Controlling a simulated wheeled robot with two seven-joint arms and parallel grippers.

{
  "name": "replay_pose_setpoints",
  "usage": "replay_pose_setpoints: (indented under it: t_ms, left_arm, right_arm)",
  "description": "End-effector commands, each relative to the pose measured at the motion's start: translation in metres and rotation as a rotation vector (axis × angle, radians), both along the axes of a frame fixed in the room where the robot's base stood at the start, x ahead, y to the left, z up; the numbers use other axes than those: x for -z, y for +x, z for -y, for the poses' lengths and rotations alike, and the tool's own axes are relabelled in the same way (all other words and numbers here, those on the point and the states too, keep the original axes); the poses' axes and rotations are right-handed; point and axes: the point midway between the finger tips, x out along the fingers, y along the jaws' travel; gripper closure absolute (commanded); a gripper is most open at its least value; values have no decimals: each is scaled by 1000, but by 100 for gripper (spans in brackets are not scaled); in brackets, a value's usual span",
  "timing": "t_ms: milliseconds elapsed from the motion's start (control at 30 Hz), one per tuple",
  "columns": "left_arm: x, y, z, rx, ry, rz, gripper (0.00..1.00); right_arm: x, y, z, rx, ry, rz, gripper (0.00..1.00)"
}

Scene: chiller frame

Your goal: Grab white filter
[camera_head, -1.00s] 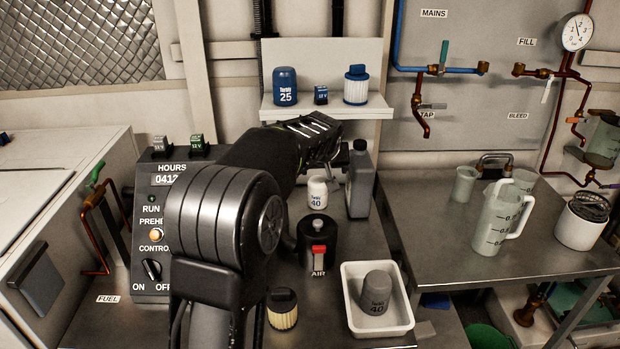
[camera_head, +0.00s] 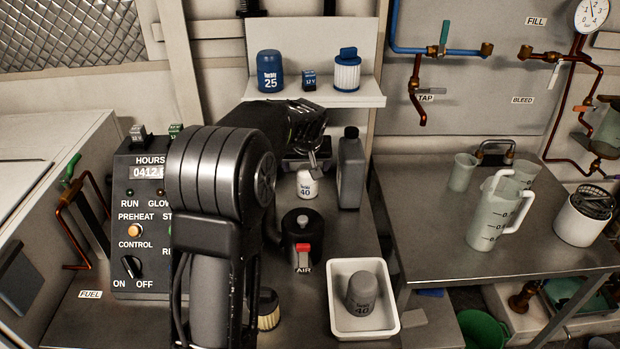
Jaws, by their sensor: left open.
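A small white filter marked 40 (camera_head: 307,187) stands upright on the metal bench, behind the black housing with the red AIR tag (camera_head: 302,240). My left gripper (camera_head: 312,163) is open, its fingers pointing down just above the white filter, overlapping its top in this view. I cannot tell whether the fingers touch it. My left arm comes in from the lower left and hides part of the bench. My right gripper is not in view.
A grey bottle (camera_head: 350,170) stands close on the right of the white filter. A white tray (camera_head: 338,326) holds a grey filter (camera_head: 364,294). A shelf (camera_head: 375,92) behind carries a blue filter (camera_head: 270,70) and a white pleated filter with a blue top (camera_head: 347,75).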

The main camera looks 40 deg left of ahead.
Motion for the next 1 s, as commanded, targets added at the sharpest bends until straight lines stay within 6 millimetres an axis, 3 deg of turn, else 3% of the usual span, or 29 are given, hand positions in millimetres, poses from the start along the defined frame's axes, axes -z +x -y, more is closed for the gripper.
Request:
replay_pose_setpoints:
  t_ms: [367, 767, 1000]
  left_arm:
    - [21, 10, -8, -1, 1, -2, 19]
    - [26, 14, -10, 0, 0, -2, 19]
    - [54, 30, -20, -1, 1, -3, 19]
  right_arm:
    - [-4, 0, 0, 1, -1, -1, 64]
    - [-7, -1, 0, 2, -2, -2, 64]
    - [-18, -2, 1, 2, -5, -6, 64]
